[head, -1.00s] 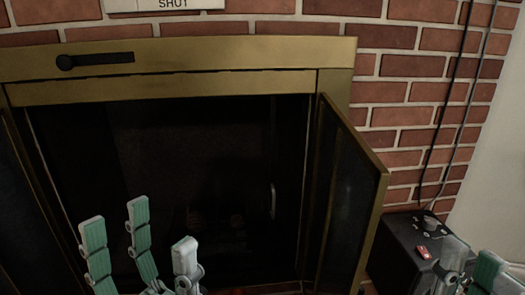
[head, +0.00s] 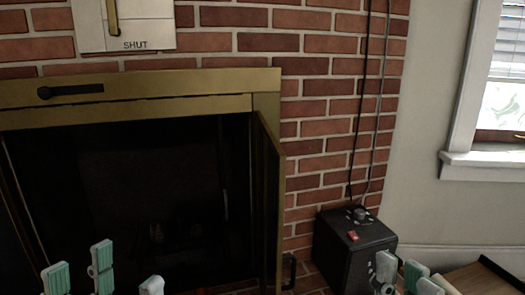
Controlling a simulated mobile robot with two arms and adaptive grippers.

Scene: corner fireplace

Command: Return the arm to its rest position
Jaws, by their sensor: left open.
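My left gripper (head: 103,276) shows at the bottom left, in front of the dark fireplace opening. Its pale green-padded fingers are spread apart with nothing seen between them. My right gripper (head: 405,274) shows only by its fingertips at the bottom right, in front of the black box. The lower parts of both grippers are cut off by the picture's edge, and whether the right one is open cannot be made out.
The brass-framed fireplace (head: 190,106) has its right glass door (head: 267,200) swung outward. A black box (head: 350,250) with a knob and a red item on top stands right of it. A sign reading SHUT (head: 140,32) hangs above. A window (head: 500,110) is at right.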

